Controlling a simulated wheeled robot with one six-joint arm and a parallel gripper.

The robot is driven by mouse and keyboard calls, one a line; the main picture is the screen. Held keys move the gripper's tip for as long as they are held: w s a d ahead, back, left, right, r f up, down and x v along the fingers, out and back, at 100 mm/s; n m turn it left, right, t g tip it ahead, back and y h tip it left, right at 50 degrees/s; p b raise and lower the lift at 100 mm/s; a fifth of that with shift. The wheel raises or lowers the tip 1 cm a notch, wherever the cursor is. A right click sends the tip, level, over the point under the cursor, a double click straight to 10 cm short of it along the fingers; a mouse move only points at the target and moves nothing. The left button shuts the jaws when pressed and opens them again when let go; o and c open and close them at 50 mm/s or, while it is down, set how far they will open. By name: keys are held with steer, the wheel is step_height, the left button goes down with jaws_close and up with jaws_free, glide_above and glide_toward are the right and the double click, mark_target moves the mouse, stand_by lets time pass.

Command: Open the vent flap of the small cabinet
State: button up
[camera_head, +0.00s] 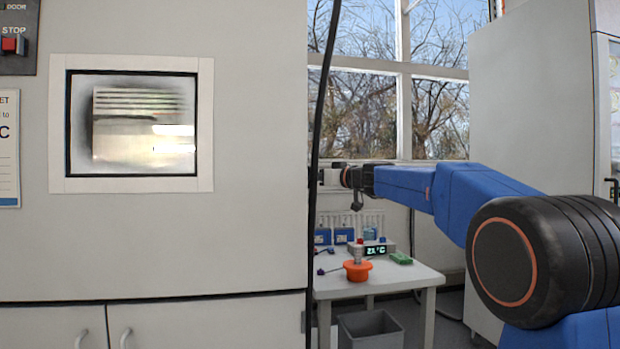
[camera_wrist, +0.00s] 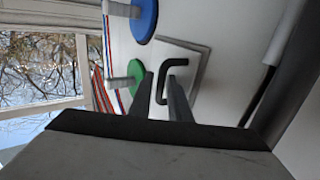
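The vent flap (camera_wrist: 201,58) shows in the wrist view as a grey plate on a white cabinet side (camera_wrist: 225,20). A black bent handle (camera_wrist: 157,82) stands out from it. My gripper (camera_wrist: 161,75) is in front of the flap, with its two dark fingers apart and part of the handle in the gap between them. I cannot tell whether either finger touches the handle. In the head view my gripper (camera_head: 325,176) is at the end of my blue arm, partly hidden by a black cable and the large cabinet's edge; the flap cannot be made out there.
A blue disc (camera_wrist: 143,20) and a green disc (camera_wrist: 136,77) on pale stems are beside the flap, near coloured hoses. A black bar (camera_wrist: 258,95) is at right. In the head view, a white table (camera_head: 385,281) with an orange item (camera_head: 357,271) stands below my arm.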

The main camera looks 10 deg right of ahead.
jaws_close()
